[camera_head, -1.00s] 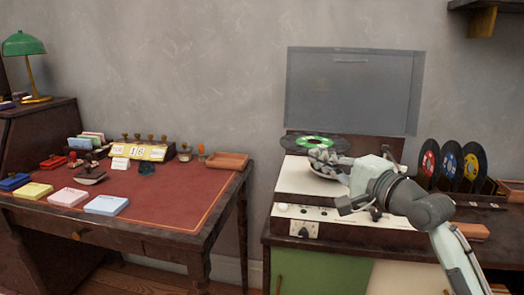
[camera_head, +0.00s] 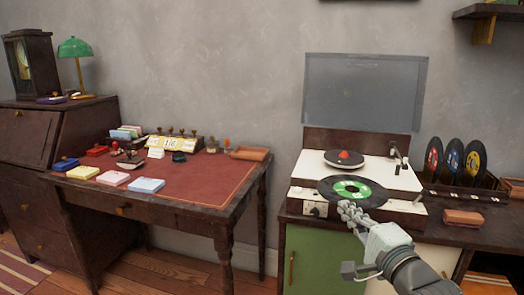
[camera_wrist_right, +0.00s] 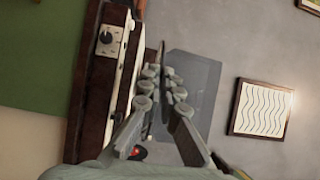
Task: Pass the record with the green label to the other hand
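The record with the green label (camera_head: 352,190) is a black disc held tilted in front of the record player in the head view. My right gripper (camera_head: 350,212) is shut on its near lower edge. In the right wrist view the record (camera_wrist_right: 165,62) shows almost edge-on as a thin dark shape between the fingers of my right gripper (camera_wrist_right: 163,82). My left gripper is in neither view.
Several records (camera_head: 453,158) stand in a rack at right. A desk (camera_head: 200,187) with cards and stamps stands at left, with free floor between.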

